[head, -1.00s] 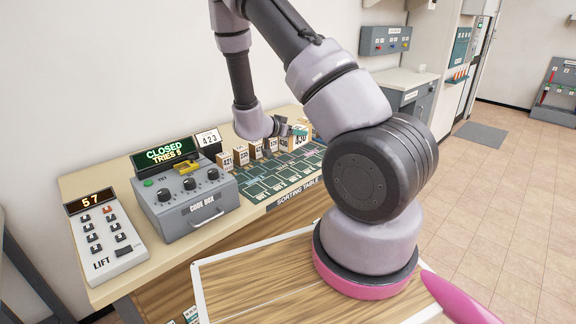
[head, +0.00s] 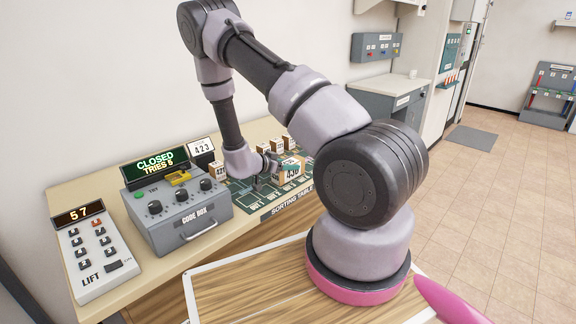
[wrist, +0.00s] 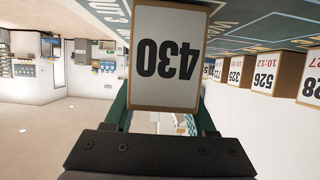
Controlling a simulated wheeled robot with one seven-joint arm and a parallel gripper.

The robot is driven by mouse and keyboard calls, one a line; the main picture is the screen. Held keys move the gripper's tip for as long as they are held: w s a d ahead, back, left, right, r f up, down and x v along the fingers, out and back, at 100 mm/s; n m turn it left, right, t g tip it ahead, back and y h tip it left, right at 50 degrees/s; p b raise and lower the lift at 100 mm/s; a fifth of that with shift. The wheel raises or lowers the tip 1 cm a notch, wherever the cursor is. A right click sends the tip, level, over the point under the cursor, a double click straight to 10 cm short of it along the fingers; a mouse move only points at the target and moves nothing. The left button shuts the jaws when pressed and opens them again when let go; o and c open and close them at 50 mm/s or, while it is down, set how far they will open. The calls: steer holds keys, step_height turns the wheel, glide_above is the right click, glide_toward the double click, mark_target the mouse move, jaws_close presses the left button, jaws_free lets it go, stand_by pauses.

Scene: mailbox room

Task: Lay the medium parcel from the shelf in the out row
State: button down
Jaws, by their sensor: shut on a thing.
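My gripper (head: 279,168) is shut on a cardboard parcel with a white label reading 430 (head: 292,172). In the wrist view the parcel (wrist: 166,60) sits between the green fingers, its label upside down in the picture. In the head view the parcel is over the front part of the green sorting mat (head: 240,191), above the row of marked slots. I cannot tell whether it touches the mat. My gripper partly hides its left side.
Several smaller labelled parcels stand behind on the sorting table, among them 526 (wrist: 264,72); one parcel (head: 217,170) stands beside the code box (head: 178,203). The code box display (head: 156,164) reads CLOSED, TRIES 5. A lift keypad (head: 95,253) shows 57.

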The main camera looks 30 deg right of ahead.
steer(key=shift+c, duration=1.1)
jaws_free()
steer(key=shift+f, duration=0.1)
